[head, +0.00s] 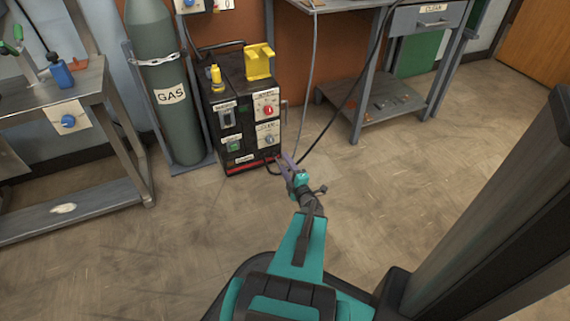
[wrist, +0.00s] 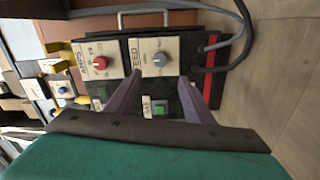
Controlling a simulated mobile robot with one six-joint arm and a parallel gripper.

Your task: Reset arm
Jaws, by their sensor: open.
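My gripper (head: 286,158) reaches out low over the floor, in front of the black welding machine (head: 245,120). In the wrist view my gripper (wrist: 158,88) shows two purple fingers spread apart with nothing between them. The machine's panel (wrist: 150,62) lies beyond the fingers and appears on its side, with a red knob, a grey knob and green buttons. The fingertips overlap the panel in the picture; I cannot tell whether they touch it. My teal arm stretches forward from my base at the bottom of the head view.
A grey gas cylinder (head: 165,125) chained in a stand is left of the machine. A metal workbench (head: 60,90) stands further left, another table (head: 375,105) at the back right. Cables (head: 330,130) hang beside the machine. Open floor (head: 130,245) lies around my base.

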